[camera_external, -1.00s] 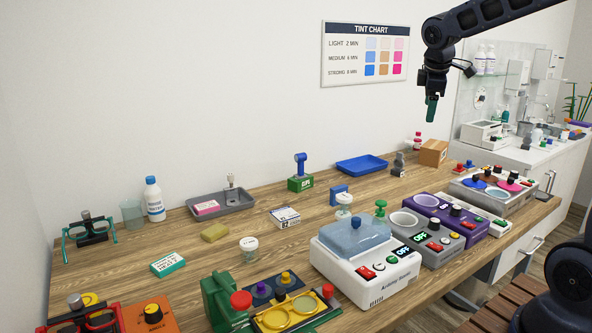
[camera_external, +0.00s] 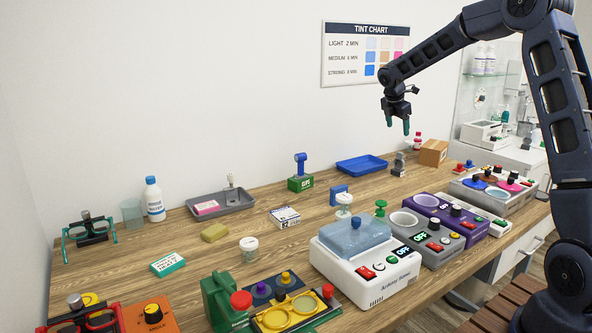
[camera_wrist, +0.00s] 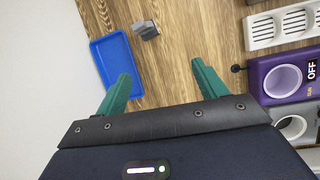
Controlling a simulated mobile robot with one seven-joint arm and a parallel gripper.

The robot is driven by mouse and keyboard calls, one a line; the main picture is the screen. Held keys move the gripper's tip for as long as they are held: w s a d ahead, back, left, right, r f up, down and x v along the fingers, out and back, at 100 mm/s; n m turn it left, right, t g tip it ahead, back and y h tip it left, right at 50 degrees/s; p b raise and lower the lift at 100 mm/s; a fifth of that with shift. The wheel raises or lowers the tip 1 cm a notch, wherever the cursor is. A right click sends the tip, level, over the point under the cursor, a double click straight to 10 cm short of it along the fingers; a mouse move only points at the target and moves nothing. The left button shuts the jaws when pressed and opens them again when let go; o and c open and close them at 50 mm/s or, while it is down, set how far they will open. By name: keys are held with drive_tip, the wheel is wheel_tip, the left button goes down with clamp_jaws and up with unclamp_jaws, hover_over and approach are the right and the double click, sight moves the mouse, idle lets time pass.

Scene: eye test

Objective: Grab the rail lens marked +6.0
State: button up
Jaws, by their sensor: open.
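My gripper (camera_external: 398,124) hangs in the air above the back right part of the wooden table, pointing down. Its two green fingers are apart with nothing between them; they also show in the wrist view (camera_wrist: 161,72). I cannot make out a +6.0 mark on anything in either view, so I cannot tell which thing is the rail lens. Below the gripper in the external view stands a small dark grey item (camera_external: 398,165); a grey item (camera_wrist: 146,29) lies beyond the fingers in the wrist view.
A blue tray (camera_external: 361,164) lies near the wall, left of the grey item. A cardboard box (camera_external: 433,152) stands at the right. A purple OFF unit (camera_external: 462,215), a grey unit (camera_external: 428,240) and a white bath (camera_external: 366,264) line the front edge. Bare wood lies left of the purple unit.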

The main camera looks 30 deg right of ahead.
sight(400, 158)
drive_tip(key=w+d+f+n, duration=0.1)
drive_tip(key=w+d+f, duration=0.1)
drive_tip(key=d+f, duration=0.1)
drive_tip(key=w+d+f+n, duration=0.1)
drive_tip(key=w+d+f, duration=0.1)
drive_tip(key=f, duration=0.4)
drive_tip(key=w+d+f, duration=0.1)
drive_tip(key=d+f, duration=0.3)
drive_tip(key=f, duration=0.1)
drive_tip(key=shift+w+d+n, duration=0.35)
drive_tip(key=shift+w+n, duration=0.05)
drive_tip(key=shift+s+x, duration=0.15)
drive_tip(key=shift+x, duration=1.15)
drive_tip(key=shift+s+x, duration=0.1)
drive_tip(key=shift+x, duration=1.2)
drive_tip(key=shift+a+f, duration=0.1)
drive_tip(key=shift+a, duration=0.05)
drive_tip(key=c, duration=1.1)
drive_tip(key=shift+c, duration=0.2)
